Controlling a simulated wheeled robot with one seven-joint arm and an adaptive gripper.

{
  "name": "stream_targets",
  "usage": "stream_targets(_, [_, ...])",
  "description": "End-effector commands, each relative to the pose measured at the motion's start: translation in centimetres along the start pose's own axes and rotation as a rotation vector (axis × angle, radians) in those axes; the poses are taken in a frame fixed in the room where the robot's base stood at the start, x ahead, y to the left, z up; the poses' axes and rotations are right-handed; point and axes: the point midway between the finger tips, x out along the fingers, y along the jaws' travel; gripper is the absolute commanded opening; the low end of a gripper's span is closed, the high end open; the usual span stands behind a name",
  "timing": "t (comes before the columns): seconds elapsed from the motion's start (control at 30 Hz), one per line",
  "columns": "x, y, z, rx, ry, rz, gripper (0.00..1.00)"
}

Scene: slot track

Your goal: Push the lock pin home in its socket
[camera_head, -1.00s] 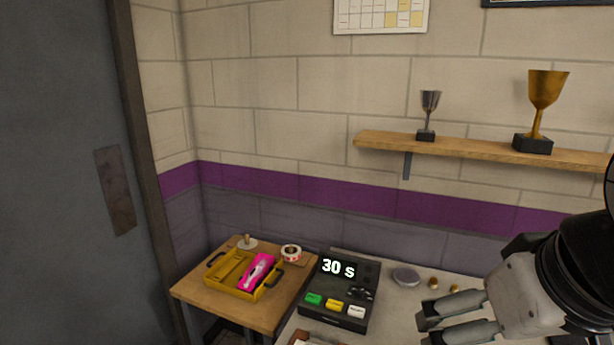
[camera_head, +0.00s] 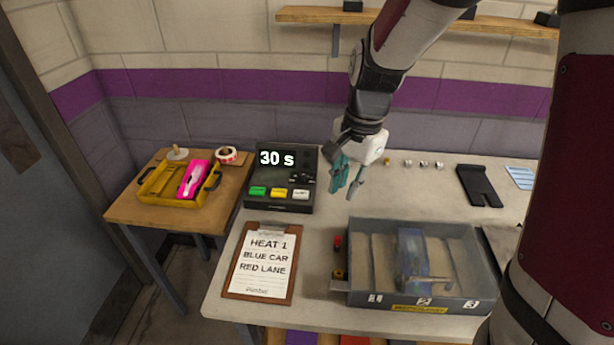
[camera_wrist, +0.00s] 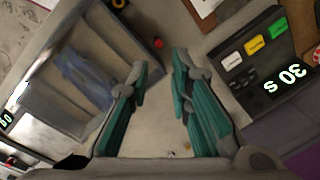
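A small red-topped piece (camera_head: 338,242), which looks like the lock pin, is at the left side of a grey compartmented case (camera_head: 480,292). It also shows as a red knob (camera_wrist: 158,43) in the wrist view. A small dark fitting with a yellowish part (camera_head: 339,274) is at the case's front left corner; I cannot tell whether it is the socket. A blue car (camera_head: 411,255) is inside the case, seen through a clear cover. My gripper (camera_head: 347,188) is above the table, behind and above the red piece. Its fingers (camera_wrist: 160,72) are apart with nothing between them.
A black timer box (camera_head: 260,200) reading 30 s stands left of my gripper. A clipboard (camera_head: 262,262) lies at the table's front left. Small weights, a black tray (camera_head: 479,186) and a blue card (camera_head: 520,177) lie behind the case. A yellow tray (camera_head: 160,197) is on a side table.

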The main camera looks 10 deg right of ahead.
Motion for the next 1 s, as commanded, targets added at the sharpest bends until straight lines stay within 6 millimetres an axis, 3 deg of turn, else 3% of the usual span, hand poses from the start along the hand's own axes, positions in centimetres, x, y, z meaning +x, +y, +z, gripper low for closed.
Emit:
stream_targets(0.03, [1.9,-0.6,-0.7,0.049,0.003,0.03,0.19])
stream_targets(0.2, [5.7,-1.7,-2.2,0.185,0.028,0.086,0.19])
stream_targets(0.47, [8.2,-1.9,-3.0,0.246,0.045,0.108,0.19])
stream_targets(0.8, [14.0,-1.1,-3.1,0.244,0.043,0.109,0.19])
stream_targets(1.0, [15.4,-1.0,-3.2,0.242,0.044,0.107,0.19])
